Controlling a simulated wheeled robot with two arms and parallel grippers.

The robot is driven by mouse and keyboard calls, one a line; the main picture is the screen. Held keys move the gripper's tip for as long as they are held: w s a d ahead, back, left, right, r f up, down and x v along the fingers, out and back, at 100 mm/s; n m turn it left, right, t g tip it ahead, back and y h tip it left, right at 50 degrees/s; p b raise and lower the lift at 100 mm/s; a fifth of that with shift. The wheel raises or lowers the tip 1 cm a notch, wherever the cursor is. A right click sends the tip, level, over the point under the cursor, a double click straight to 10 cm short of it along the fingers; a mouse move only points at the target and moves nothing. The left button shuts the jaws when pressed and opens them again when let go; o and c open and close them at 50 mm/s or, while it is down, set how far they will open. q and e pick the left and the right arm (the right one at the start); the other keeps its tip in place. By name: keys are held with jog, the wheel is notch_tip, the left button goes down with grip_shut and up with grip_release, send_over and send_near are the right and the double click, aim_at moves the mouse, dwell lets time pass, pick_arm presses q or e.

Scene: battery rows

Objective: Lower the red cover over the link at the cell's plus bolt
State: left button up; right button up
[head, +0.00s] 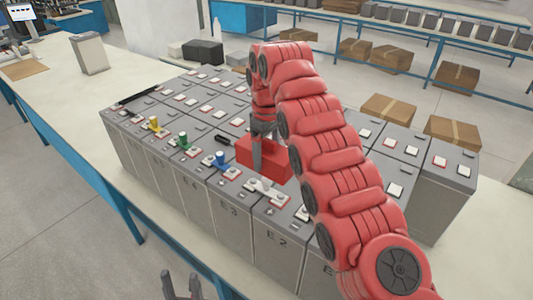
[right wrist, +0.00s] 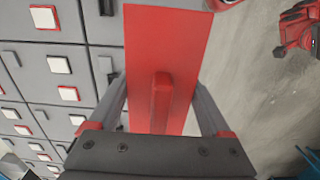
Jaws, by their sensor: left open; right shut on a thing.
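The red cover (head: 262,160) hangs in my right gripper (head: 258,143), over the front row of grey battery cells. It looks close above the tops, but I cannot tell the gap. A bare metal link (head: 265,190) with bolts lies on the cell marked E2 (head: 278,232), just in front of the cover. In the right wrist view the cover (right wrist: 141,45) is a flat red plate with a raised rib (right wrist: 161,103), between the gripper's two fingers (right wrist: 160,95). The cover hides what is under it. My left gripper (head: 182,287) is open and empty at the bottom edge, only its tips showing.
Blue (head: 221,160), green (head: 183,143) and yellow (head: 154,125) pieces stand on the front cells' links. A black-handled tool (head: 224,140) lies behind the blue piece, and a black bar (head: 139,95) lies far left.

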aim_at(267, 181)
jog(key=shift+f+b, duration=4.45)
jog(key=shift+f, duration=0.6)
jog(key=o, duration=1.2)
jog(key=shift+r, duration=0.1)
notch_tip(267, 181, up, 12)
jog(key=p, duration=1)
jog(key=shift+p, duration=0.4)
